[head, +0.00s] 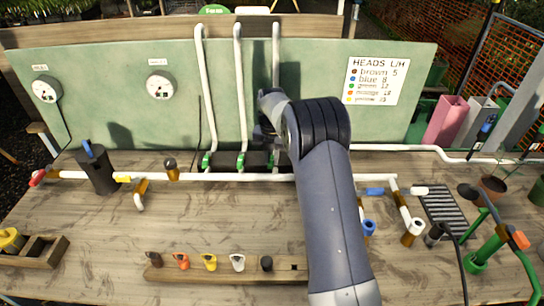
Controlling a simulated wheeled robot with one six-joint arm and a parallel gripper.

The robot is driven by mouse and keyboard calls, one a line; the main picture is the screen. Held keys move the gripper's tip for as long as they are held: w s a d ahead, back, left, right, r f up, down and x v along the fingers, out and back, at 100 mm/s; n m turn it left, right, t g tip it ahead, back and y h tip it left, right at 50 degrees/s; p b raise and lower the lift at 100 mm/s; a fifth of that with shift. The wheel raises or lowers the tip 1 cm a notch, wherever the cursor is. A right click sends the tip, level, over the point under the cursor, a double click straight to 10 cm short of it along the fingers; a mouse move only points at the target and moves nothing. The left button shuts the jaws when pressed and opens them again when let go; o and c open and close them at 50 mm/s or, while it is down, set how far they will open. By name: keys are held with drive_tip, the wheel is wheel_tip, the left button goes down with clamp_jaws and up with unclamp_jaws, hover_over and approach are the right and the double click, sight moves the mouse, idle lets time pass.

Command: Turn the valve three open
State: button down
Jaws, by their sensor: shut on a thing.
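A dark valve block (224,160) sits at the foot of the green back panel, with three white pipes rising from it. Green valve parts show at the left pipe (206,160), the middle pipe (240,160) and, partly hidden, the right pipe, which I take as valve three (270,161). My grey arm reaches over the table, and my gripper (266,138) is down in front of the right pipe, shut at valve three. The fingertips and the valve's handle are mostly hidden by my wrist, so the handle's angle cannot be told.
Two round gauges (160,86) hang on the panel, beside a HEADS L/H sign (377,81). A white pipe (225,177) runs across in front of the valves. A wooden rack (220,269) with coloured pieces lies at the front.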

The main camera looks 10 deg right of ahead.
drive_tip(key=shift+s+d+n, duration=0.15)
drive_tip(key=shift+d+n, duration=0.45)
drive_tip(key=shift+n, duration=0.7)
drive_tip(key=c, duration=1.4)
unclamp_jaws()
drive_tip(key=shift+o, duration=0.2)
wheel_tip(320, 180, up, 11)
drive_tip(key=b, duration=0.1)
drive_tip(key=shift+f, duration=0.1)
